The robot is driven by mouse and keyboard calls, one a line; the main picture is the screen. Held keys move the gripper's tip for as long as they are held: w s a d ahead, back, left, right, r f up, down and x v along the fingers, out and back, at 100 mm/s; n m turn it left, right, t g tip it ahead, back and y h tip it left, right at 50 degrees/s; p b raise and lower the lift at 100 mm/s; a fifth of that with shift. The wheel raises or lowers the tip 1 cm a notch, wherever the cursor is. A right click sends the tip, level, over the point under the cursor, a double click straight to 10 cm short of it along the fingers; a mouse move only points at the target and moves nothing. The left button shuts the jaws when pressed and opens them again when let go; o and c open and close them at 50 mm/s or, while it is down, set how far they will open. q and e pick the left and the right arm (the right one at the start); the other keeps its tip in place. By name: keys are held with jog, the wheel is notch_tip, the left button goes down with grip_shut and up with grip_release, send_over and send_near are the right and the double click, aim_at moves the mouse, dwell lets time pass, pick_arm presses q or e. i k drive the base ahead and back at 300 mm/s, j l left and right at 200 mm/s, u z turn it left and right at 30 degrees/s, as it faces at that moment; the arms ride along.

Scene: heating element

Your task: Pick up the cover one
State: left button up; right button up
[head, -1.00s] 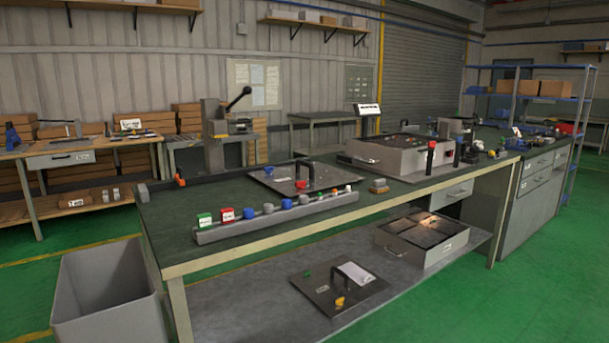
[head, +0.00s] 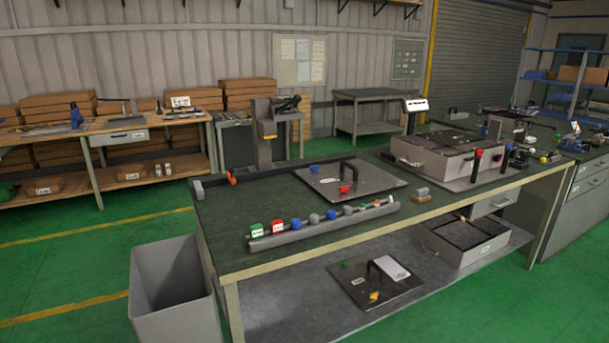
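Two flat dark plates with black handles look like covers. One plate (head: 376,181) lies on the green workbench top (head: 270,205), with a black handle, a red knob and a blue knob on it. The other plate (head: 352,293) lies on the bench's lower shelf (head: 290,318), with a handle, a white sheet, a green knob and a yellow knob. Their labels are too small to read, so I cannot tell which is cover one. Neither of my grippers is in view.
A rail (head: 330,228) with several coloured knobs runs along the bench's front edge. A grey box unit (head: 432,158) stands right of the upper plate. A grey bin (head: 165,290) stands on the floor at left. The green floor in front is clear.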

aim_at(364, 178)
jog(key=i+l+u, duration=0.1)
jog(key=l+u, duration=0.3)
jog(key=i+l+u, duration=0.1)
jog(key=l+u, duration=0.6)
jog(key=u, duration=0.15)
